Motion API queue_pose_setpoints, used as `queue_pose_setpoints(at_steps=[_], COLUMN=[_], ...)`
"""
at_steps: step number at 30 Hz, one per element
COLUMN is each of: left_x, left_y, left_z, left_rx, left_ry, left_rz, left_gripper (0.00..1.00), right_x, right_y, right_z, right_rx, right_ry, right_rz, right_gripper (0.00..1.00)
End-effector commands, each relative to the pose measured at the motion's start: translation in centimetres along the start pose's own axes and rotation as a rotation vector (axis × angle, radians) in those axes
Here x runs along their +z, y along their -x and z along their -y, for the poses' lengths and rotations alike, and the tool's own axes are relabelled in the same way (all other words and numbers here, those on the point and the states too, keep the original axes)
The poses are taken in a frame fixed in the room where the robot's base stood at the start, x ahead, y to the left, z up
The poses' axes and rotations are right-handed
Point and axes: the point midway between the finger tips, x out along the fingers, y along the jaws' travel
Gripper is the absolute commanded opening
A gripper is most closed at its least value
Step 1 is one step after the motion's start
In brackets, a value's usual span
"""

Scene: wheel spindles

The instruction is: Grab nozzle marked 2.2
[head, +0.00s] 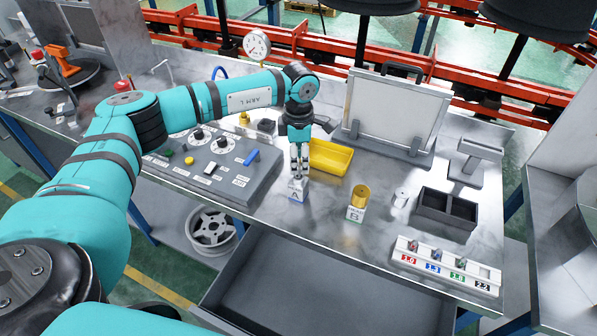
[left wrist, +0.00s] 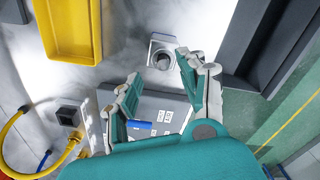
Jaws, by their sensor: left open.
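The rack (head: 446,268) at the front right has labels in red, blue, green and black. The slot marked 2.2 (head: 485,275) looks empty; small nozzles (head: 435,254) stand at the other labels. My left gripper (head: 299,172) is open, pointing down just above the small holder marked A (head: 298,190), far left of the rack. In the left wrist view, holder A (left wrist: 161,42) has a dark round opening or part in its top; I cannot tell which. The open fingers (left wrist: 158,72) are beside it, with nothing between them. My right gripper is not in view.
A yellow tray (head: 330,157) lies behind the gripper. Holder B (head: 356,214) carries a yellow cup (head: 361,194). A small white cylinder (head: 401,197) and a black two-part box (head: 446,211) stand right. The control panel (head: 213,170) is left. Bare tabletop lies between B and the rack.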

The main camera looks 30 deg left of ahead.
Motion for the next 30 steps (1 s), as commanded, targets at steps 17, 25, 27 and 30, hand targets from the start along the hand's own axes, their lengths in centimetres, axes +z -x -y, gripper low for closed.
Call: queue_pose_setpoints(at_steps=[17, 25, 27, 30], left_x=[-0.1, -0.1, -0.1, -0.1], left_y=[-3.8, -3.8, -3.8, -3.8], left_z=[0.4, 0.4, 0.4, 0.4], left_rx=[0.000, 0.000, 0.000, 0.000], left_ry=[0.000, 0.000, 0.000, 0.000], left_rz=[0.000, 0.000, 0.000, 0.000], left_gripper=[0.37, 0.02, 0.00, 0.00], right_x=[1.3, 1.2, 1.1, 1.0], right_y=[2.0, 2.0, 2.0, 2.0], right_z=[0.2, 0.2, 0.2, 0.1], right_rx=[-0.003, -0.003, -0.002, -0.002], right_ry=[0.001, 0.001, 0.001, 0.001], right_rz=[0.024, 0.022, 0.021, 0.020], right_gripper=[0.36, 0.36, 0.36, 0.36])
